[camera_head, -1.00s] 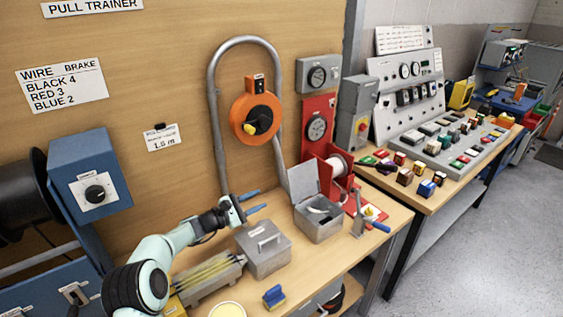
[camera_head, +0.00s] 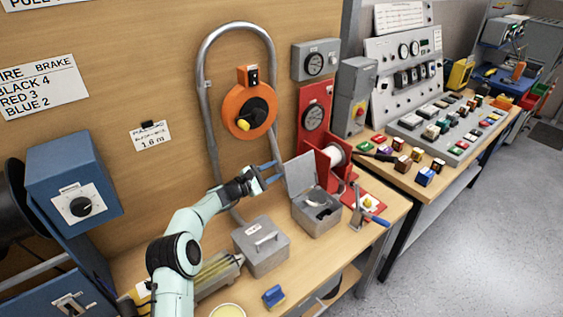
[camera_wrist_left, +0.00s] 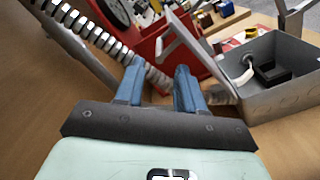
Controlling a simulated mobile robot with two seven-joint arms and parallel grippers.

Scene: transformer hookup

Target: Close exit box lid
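A grey metal box (camera_head: 318,219) stands on the bench with its hinged lid (camera_head: 299,173) raised; I take it as the exit box. A dark block and a pale curved piece show inside it. My left gripper (camera_head: 271,173) is open and empty, just left of the raised lid and apart from it in the head view. In the left wrist view the two blue fingers (camera_wrist_left: 159,88) are spread. There the open box (camera_wrist_left: 278,88) is at right and the lid (camera_wrist_left: 183,42) shows nearly edge-on beyond the fingers. My right gripper is not in view.
A ribbed conduit (camera_wrist_left: 110,47) runs behind the gripper. A red reel stand (camera_head: 333,165) is behind the open box. A blue-handled tool (camera_head: 372,218) lies to its right.

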